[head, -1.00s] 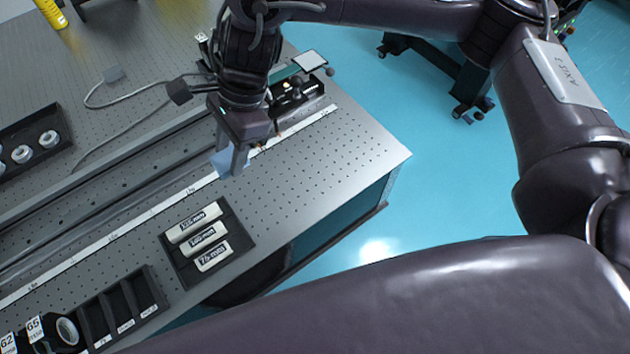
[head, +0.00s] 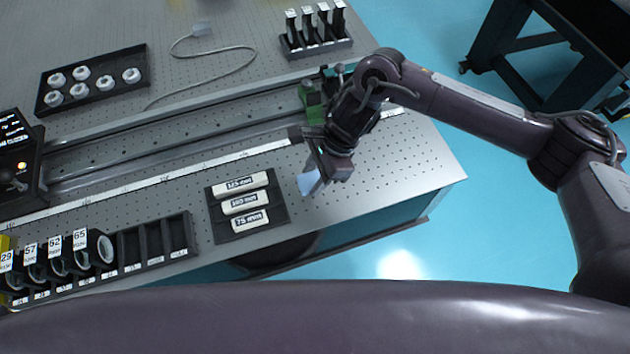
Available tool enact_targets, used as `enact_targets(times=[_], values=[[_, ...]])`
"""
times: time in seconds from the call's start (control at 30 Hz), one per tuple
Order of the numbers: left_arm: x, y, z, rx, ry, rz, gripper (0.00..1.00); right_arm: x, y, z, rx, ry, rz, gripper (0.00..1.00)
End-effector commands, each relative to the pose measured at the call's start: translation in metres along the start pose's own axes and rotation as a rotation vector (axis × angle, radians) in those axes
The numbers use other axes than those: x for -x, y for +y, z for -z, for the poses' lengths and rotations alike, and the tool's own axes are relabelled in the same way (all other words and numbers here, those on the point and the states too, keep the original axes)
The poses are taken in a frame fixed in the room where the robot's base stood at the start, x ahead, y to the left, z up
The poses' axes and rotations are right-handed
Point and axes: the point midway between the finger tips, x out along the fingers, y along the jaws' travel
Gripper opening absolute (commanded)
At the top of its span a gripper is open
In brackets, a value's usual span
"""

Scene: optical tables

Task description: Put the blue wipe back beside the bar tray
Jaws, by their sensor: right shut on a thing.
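The blue wipe (head: 308,182) is a small light-blue piece just right of the bar tray. My right gripper (head: 318,178) is shut on it, above the perforated table top; I cannot tell whether the wipe touches the table. The bar tray (head: 214,211) is a dark tray holding white bars labelled 125 mm, 100 mm and 75 mm (head: 250,219). Part of the wipe is hidden by the gripper fingers. My left gripper is not in view.
A rail with a white scale (head: 200,172) runs behind the tray. A slotted rack (head: 182,232) with numbered black holders stands front left. A tray of round parts (head: 92,100) and a rack of upright posts (head: 318,45) are at the back. The table's right corner is bare.

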Motion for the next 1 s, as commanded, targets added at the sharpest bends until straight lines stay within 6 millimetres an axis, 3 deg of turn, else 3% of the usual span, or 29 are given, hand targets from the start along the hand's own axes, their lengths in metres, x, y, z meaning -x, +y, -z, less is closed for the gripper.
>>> enact_targets(times=[0.3, 0.77, 0.8, 0.97, 1.0], values=[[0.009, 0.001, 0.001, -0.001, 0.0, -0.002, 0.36, -0.037, 0.0, 0.016, -0.003, 0.0, -0.001, 0.2], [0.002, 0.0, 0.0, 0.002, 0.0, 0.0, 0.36, -0.045, 0.0, 0.019, -0.001, 0.001, 0.001, 0.2], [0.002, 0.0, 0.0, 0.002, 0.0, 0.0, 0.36, -0.044, 0.0, 0.019, -0.001, 0.001, 0.001, 0.4], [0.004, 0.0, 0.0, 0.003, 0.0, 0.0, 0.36, -0.043, 0.0, 0.018, -0.001, 0.001, 0.0, 0.6], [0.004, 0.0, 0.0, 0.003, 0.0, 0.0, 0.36, -0.043, 0.0, 0.018, -0.001, 0.001, 0.0, 0.6]])
